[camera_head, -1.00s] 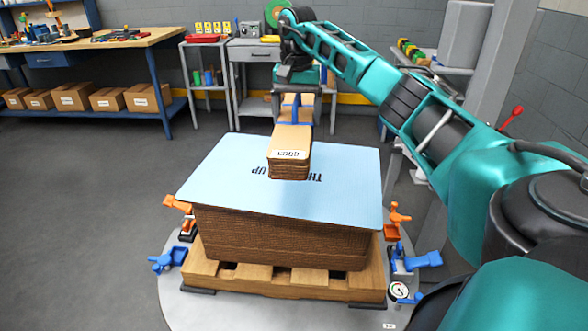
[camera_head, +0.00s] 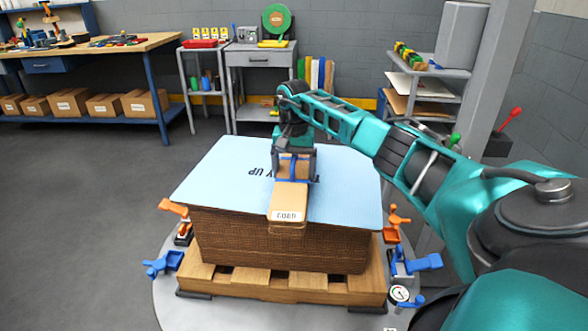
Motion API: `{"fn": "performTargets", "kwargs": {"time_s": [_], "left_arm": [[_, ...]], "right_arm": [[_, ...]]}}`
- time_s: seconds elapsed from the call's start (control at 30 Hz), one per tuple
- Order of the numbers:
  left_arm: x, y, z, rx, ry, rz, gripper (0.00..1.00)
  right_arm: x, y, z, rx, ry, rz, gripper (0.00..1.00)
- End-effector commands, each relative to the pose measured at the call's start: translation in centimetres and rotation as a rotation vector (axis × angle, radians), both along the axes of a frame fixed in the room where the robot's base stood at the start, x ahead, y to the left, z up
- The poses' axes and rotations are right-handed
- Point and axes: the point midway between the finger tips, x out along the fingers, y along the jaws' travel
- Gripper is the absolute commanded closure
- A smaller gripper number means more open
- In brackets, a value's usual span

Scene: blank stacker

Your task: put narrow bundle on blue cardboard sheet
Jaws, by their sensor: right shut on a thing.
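The narrow bundle (camera_head: 288,200) is a slim brown cardboard stack with a white label on its near end. My right gripper (camera_head: 294,170) is shut on its far part, at the blue strap. The blue cardboard sheet (camera_head: 220,180) lies on top of a brown cardboard stack (camera_head: 250,240), with dark printing partly hidden by the gripper. The bundle is over the sheet's front middle, and its near end crosses the sheet's front edge in the picture. I cannot tell whether it touches the sheet. My left gripper is not in view.
The stack stands on a wooden pallet (camera_head: 280,283) on a round grey plate. Orange clamps (camera_head: 396,222) and blue clamps (camera_head: 164,264) stand at both sides. A grey pillar (camera_head: 480,85) stands at the right. The sheet's left part is clear.

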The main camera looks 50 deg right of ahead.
Motion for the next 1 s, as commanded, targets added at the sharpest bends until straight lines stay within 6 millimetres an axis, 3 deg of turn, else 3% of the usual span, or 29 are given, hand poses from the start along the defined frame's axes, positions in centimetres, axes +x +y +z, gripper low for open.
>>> {"fn": "performTargets", "kwargs": {"time_s": [0.27, 0.3, 0.43, 0.77, 1.0], "left_arm": [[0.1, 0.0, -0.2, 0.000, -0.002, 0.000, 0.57], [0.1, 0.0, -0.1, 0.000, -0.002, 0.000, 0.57], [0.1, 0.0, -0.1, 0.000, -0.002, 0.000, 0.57], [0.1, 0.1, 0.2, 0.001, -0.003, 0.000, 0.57], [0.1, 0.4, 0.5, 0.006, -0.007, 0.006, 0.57]], "right_arm": [[0.0, 0.0, -0.3, -0.002, -0.001, 0.000, 0.52], [0.0, 0.0, -0.2, -0.001, -0.001, 0.000, 0.11], [0.0, 0.0, -0.2, -0.001, -0.001, 0.000, 0.00], [0.0, 0.0, 0.7, -0.001, -0.002, 0.000, 0.00], [0.1, -0.1, 5.5, -0.003, -0.005, -0.001, 0.00]]}}
